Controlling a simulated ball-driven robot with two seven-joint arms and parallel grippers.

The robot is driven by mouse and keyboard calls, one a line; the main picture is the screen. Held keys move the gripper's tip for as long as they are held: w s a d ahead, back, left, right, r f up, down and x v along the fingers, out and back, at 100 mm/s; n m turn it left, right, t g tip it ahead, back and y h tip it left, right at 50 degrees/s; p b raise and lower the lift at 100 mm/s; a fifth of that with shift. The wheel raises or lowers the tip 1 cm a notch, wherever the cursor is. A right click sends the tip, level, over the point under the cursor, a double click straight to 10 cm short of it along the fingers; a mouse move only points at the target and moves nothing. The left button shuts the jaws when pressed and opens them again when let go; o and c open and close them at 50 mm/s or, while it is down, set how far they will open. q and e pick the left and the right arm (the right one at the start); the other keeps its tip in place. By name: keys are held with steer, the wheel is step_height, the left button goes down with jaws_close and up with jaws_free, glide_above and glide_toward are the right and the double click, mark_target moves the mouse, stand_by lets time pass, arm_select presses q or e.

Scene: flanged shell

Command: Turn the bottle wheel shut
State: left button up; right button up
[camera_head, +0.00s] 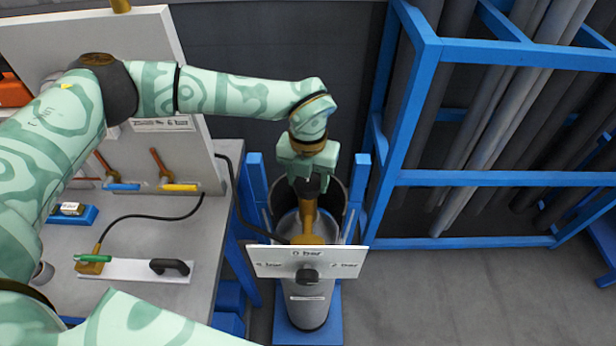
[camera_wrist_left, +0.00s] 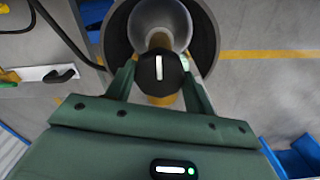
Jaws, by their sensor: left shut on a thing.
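The bottle wheel (camera_wrist_left: 160,84) is a black knob with a white stripe, seen end-on in the left wrist view. The stripe points up and down in that picture. My left gripper (camera_wrist_left: 160,80) has a finger on each side of the wheel and is shut on it. In the head view my left gripper (camera_head: 309,184) comes down from above onto the top of the brass valve (camera_head: 307,212), hiding most of the wheel. The grey gas bottle (camera_head: 307,308) stands upright below the valve. My right gripper is in neither view.
A white sign (camera_head: 341,262) marked 0, 2 and 4 bar, with a black knob (camera_head: 307,275), stands in front of the bottle. A blue pipe rack (camera_head: 480,178) stands right. A grey bench (camera_head: 150,232) with tools and a black hose is left.

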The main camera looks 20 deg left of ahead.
mark_target(308, 182)
arm_select(q)
steer(key=o, duration=1)
steer(key=shift+r, duration=0.1)
step_height(308, 182, up, 16)
steer(key=shift+r+b, duration=0.1)
steer(key=shift+b, duration=0.5)
